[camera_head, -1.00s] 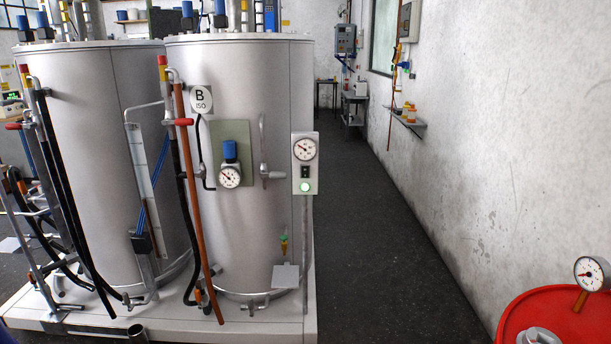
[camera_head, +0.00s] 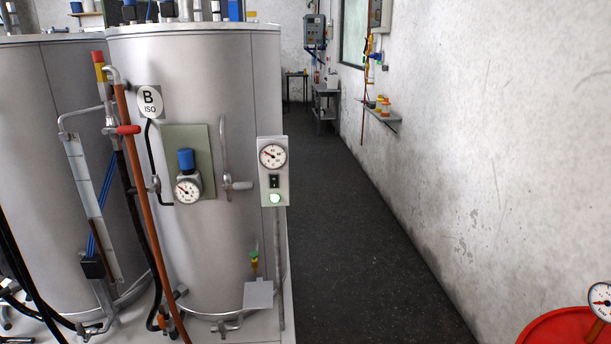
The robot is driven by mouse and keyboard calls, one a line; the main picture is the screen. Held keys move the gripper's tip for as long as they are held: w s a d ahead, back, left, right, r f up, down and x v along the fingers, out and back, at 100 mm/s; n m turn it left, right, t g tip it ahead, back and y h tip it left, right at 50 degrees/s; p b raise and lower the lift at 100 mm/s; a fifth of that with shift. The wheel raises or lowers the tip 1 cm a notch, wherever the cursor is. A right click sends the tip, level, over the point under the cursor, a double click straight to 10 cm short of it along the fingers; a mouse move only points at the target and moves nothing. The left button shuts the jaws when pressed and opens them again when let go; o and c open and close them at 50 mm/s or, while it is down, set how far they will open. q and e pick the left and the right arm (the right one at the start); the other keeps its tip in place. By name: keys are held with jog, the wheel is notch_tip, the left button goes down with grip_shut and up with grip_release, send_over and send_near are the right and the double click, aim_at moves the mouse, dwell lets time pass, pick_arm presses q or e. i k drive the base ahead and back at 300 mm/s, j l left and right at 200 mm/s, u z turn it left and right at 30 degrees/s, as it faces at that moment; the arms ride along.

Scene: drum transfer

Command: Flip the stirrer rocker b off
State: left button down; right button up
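The tank marked "B ISO" (camera_head: 215,100) stands left of centre. A small grey control box (camera_head: 281,165) is mounted at its right edge. The box carries a round gauge (camera_head: 272,156), a small black rocker switch (camera_head: 274,182) below it, and a lit green lamp (camera_head: 275,198) under the switch. The rocker is too small to tell which way it is tipped. Neither of my grippers shows in the view.
A second tank (camera_head: 50,120) stands at the left, with hoses and pipes in front. A red drum (camera_head: 562,328) with a gauge is at the lower right. Dark floor (camera_head: 345,240) is clear between tank B and the right wall.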

aim_at(274, 178)
jog(key=i+j+z, duration=0.25)
jog(key=i, duration=0.25)
jog(key=i+j+z, duration=0.25)
jog(key=i, duration=0.25)
jog(key=i+j+z, duration=0.25)
jog(key=i+j, duration=0.1)
jog(key=i, duration=0.1)
